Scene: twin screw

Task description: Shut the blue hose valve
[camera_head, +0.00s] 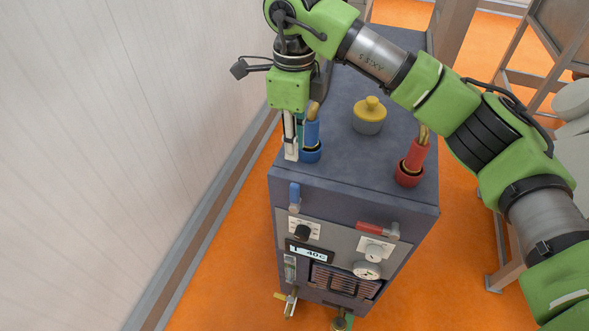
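The blue hose valve has a short blue lever (295,193) at the top left of the machine's front. The lever stands upright in the picture. Behind it, on the top's left edge, is the blue hose fitting (312,132) in a blue collar. My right gripper (291,155) points down just left of this fitting, behind the lever and apart from it. Its fingers show nearly edge-on, so I cannot tell their gap or whether they touch the fitting. My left gripper is not in view.
The dark machine cabinet (352,189) also bears a red hose fitting (413,160), a horizontal red lever (370,229) and a yellow-capped filler (369,112). A pale wall (120,130) stands close on the left. Orange floor (225,265) is clear in front. A metal frame stands at right.

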